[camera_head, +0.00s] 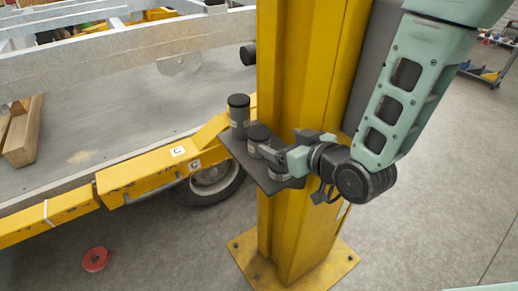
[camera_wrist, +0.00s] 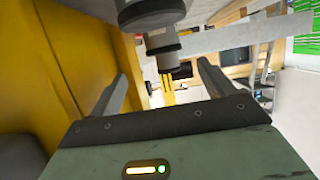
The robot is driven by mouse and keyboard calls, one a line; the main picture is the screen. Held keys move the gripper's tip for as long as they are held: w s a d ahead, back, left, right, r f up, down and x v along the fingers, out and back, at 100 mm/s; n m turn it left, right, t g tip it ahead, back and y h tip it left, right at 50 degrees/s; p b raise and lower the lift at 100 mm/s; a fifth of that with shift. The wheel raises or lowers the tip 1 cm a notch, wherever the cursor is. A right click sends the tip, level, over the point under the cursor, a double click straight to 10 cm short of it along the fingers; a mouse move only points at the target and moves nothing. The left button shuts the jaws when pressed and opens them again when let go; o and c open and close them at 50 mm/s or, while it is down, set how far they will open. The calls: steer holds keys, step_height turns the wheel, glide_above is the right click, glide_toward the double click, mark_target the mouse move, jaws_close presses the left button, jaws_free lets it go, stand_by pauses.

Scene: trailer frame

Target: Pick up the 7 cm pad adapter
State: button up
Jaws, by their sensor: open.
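Pad adapters stand on a small dark shelf (camera_head: 262,178) fixed to the yellow post. The tallest adapter (camera_head: 239,116), dark with a grey band, is at the far end. A shorter adapter (camera_head: 258,136) stands in the middle, and a low one (camera_head: 279,173) is at the near end, partly hidden by my gripper. I cannot tell by sight which is 7 cm. My gripper (camera_head: 270,153) is open at the near end of the shelf. In the wrist view, dark and grey cylindrical parts (camera_wrist: 160,42) show ahead, between and above the open fingers (camera_wrist: 163,72); contact is not clear.
The yellow post (camera_head: 297,90) rises right beside my gripper and fills the left of the wrist view. Behind the shelf are the trailer's yellow frame (camera_head: 140,185) and a wheel (camera_head: 213,185). A red ring-shaped item (camera_head: 95,259) lies on the floor. Floor right of the post is clear.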

mark_target(263, 136)
steer(key=x, duration=0.3)
steer(key=shift+w+a, duration=0.1)
steer(key=shift+w, duration=0.05)
steer(key=shift+a+p+x, duration=0.25)
steer(key=shift+p+x, duration=0.05)
steer(key=shift+x, duration=2.45)
steer(key=shift+s+f, duration=0.1)
steer(key=shift+s, duration=0.1)
steer(key=c, duration=1.5)
